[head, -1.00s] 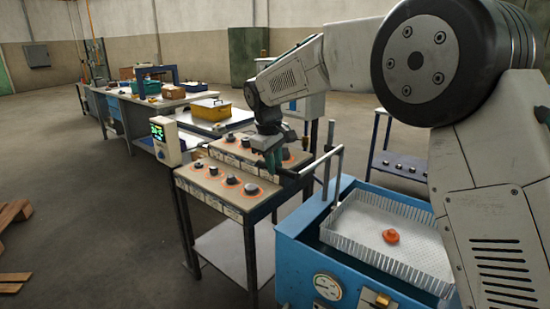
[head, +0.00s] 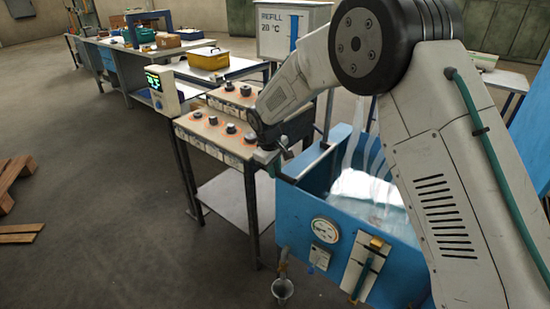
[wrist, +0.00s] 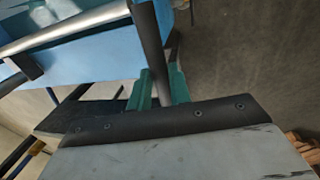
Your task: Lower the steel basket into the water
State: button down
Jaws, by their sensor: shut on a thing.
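The blue quench tank (head: 318,207) stands at lower centre-right in the head view, with bright, reflective water (head: 368,188) inside. The steel basket is not clearly visible there; it appears to be below the water surface, and my arm hides part of the tank. My gripper (head: 268,158) is low beside the tank's left rim. In the wrist view its green fingers (wrist: 159,90) are shut around a dark bar (wrist: 150,45), which seems to be the basket's handle. A pale steel bar (wrist: 65,28) crosses above the blue tank wall. The orange part is not visible.
A control box (head: 163,90) and a yellow bin (head: 208,58) lie behind. A gauge (head: 325,230) and valve face the front. A refill panel (head: 292,30) stands behind. Floor at left is mostly open.

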jog(key=shift+s+f, duration=0.1)
jog(key=shift+f, duration=0.4)
jog(key=c, duration=1.3)
grip_release()
jog(key=shift+f, duration=0.1)
notch_tip(320, 180, up, 8)
jog(key=s+a, duration=0.1)
jog(key=shift+f, duration=0.1)
